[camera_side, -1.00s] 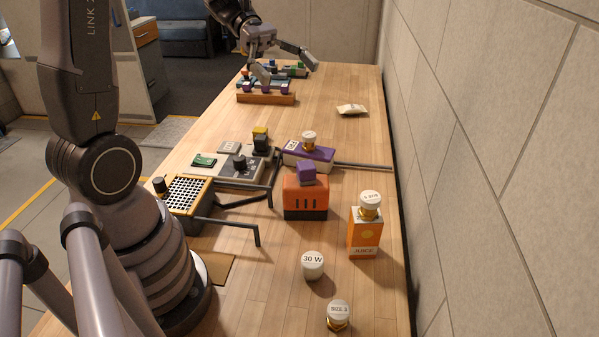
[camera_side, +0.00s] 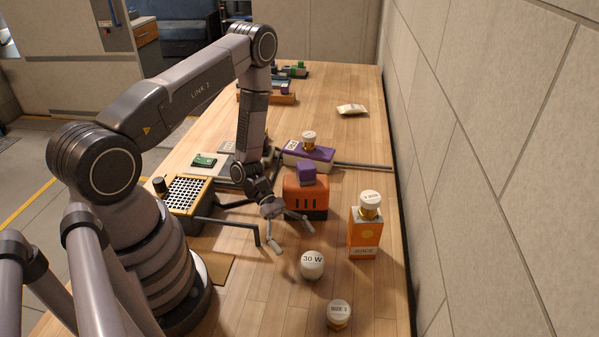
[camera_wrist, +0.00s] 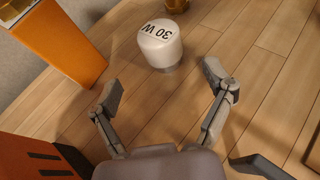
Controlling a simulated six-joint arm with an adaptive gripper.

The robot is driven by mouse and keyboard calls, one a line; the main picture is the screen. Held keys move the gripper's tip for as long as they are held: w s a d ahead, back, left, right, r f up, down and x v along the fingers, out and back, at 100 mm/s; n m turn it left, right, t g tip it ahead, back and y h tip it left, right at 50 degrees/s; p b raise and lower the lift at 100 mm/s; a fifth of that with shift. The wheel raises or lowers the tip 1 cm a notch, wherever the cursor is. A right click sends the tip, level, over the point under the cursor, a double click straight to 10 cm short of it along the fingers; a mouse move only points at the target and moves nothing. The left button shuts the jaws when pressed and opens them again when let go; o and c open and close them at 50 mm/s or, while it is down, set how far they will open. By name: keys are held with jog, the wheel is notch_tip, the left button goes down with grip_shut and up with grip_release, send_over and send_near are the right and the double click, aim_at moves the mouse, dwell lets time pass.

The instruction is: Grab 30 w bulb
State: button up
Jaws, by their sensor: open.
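The 30 W bulb (camera_side: 312,265) is a white, rounded piece with "30 W" on its top. It stands on the wooden table in front of the orange toaster-like box. My gripper (camera_side: 290,246) is low over the table, just behind and left of the bulb. In the wrist view my gripper (camera_wrist: 162,88) has its fingers spread wide with bare table between them. It is open, empty and apart from the bulb.
An orange juice carton (camera_side: 364,238) with a white-capped bulb on top stands right of the bulb. A "SIZE 3" bulb (camera_side: 338,313) is nearer the front. The orange box (camera_side: 305,197) is close behind my gripper. A black hook bar (camera_side: 257,234) is left.

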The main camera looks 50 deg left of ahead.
aim_at(305, 255)
jog(key=x, duration=0.6)
jog(key=shift+s+d+r, duration=0.1)
jog(key=shift+s+d, duration=0.1)
jog(key=shift+d, duration=0.3)
jog(key=c, duration=1.3)
jog(key=shift+r, duration=0.15)
